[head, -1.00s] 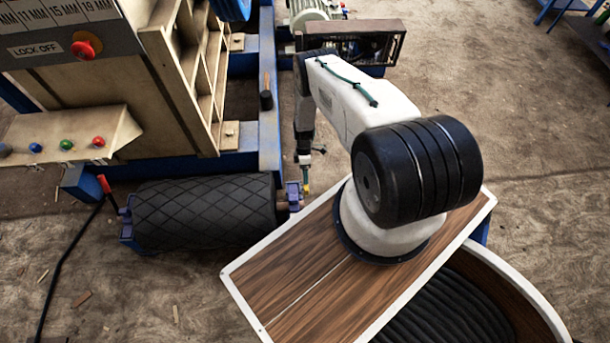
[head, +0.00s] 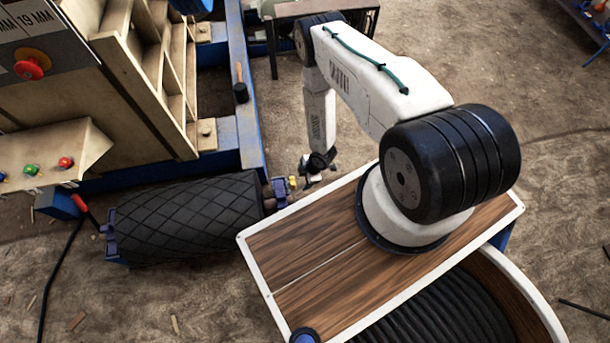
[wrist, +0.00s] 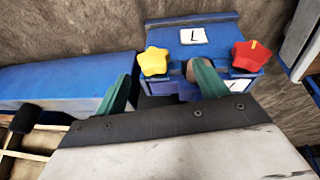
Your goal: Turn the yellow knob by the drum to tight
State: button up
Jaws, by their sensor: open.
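The yellow knob (wrist: 153,61) is star-shaped and sits on the left of a blue bearing block (wrist: 190,36) labelled L in the wrist view. My gripper (wrist: 161,86) is open, with green fingers on either side below the knob. The left finger is left of the knob; the right finger stands between the yellow and red knobs. I cannot tell whether either touches the yellow knob. In the head view the yellow knob (head: 293,182) is a small spot by the right end of the black drum (head: 185,218), with my gripper (head: 308,178) just right of it.
A red star knob (wrist: 252,54) with a yellow mark sits on the block's right. A blue beam (wrist: 65,90) runs at the left. In the head view the crusher frame (head: 225,85) rises behind the drum, and a dark-topped table (head: 345,15) stands at the back.

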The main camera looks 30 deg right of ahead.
aim_at(294, 181)
jog(key=shift+m+t, duration=0.3)
jog(key=shift+t, duration=0.1)
jog(key=x, duration=0.5)
jog(key=w+a+x, duration=0.1)
jog(key=x, duration=0.1)
jog(key=shift+w+a, duration=0.15)
jog(key=c, duration=1)
